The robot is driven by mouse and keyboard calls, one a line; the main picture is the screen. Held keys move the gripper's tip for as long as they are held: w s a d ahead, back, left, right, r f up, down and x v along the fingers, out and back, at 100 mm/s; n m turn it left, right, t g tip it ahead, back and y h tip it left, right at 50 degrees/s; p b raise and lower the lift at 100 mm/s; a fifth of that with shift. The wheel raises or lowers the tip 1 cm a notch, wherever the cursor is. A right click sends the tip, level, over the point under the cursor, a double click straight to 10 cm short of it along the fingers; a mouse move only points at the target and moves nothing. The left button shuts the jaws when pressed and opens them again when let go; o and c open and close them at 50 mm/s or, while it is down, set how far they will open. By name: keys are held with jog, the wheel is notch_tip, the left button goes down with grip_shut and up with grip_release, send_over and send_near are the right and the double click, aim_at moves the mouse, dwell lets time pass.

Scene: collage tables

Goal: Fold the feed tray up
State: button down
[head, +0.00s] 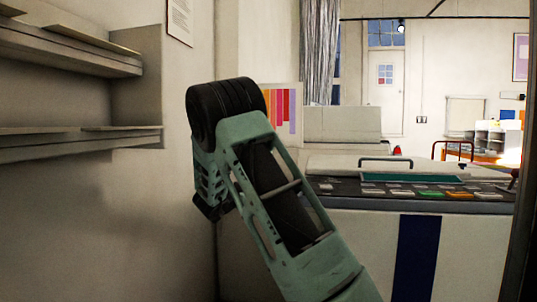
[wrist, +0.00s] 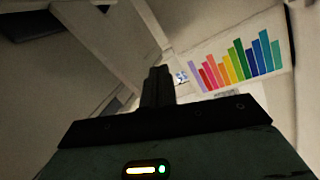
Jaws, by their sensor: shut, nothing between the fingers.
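A large pale machine (head: 460,255) with a dark blue stripe stands at the right in the head view. Its top carries a dark panel with several buttons and a lid with a handle. I cannot make out a feed tray for certain in either view. My gripper (wrist: 158,84) shows in the wrist view with its dark fingers together and nothing between them. It points toward a wall corner and a chart of coloured bars (wrist: 237,62), apart from both. In the head view my arm hides the gripper and part of the machine's left side.
Wall shelves (head: 75,50) jut out at the upper left. The bar chart also shows behind my arm in the head view (head: 284,108). A pale box-like unit (head: 342,123) stands behind the machine. A door (head: 385,95) and a lit desk are farther back.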

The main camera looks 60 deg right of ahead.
notch_tip(320, 180, up, 4)
jog(key=a+n+h+p, duration=0.2)
jog(key=n+p, duration=1.5)
jog(key=n, duration=0.6)
jog(key=s+d+p, duration=0.2)
jog(key=d, duration=0.9)
jog(key=shift+s+d+r, duration=0.15)
jog(key=shift+d+r, duration=0.1)
jog(key=shift+s, duration=0.1)
